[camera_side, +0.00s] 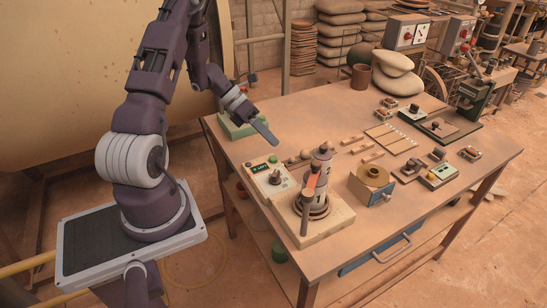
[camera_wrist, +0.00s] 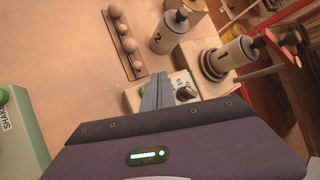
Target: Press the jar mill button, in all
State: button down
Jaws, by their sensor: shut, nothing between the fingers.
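My gripper (camera_side: 272,141) is shut and empty, in the air above the left part of the table. In the wrist view its fingertips (camera_wrist: 160,76) overlap a pale control panel, partly hiding it. In the side view this panel (camera_side: 259,184) has a green-lit display, a green button (camera_side: 273,159) and a dark knob (camera_side: 275,179). The green button (camera_wrist: 141,91) shows just left of the fingers in the wrist view, and the knob (camera_wrist: 185,93) just right. I see no contact with the button. Jars numbered 1 (camera_wrist: 230,57) and 2 (camera_wrist: 169,32) are near the panel; no readable label says jar mill.
A green box marked with letters like SHAK (camera_wrist: 22,135) has its own green button (camera_wrist: 3,97). A holder with several round knobs (camera_wrist: 125,42) lies beside the jars. Bare tabletop (camera_side: 310,120) lies behind.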

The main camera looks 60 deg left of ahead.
aim_at(270, 156)
jog(key=shift+f, duration=1.4)
dwell(0.9)
jog(key=shift+f, duration=0.4)
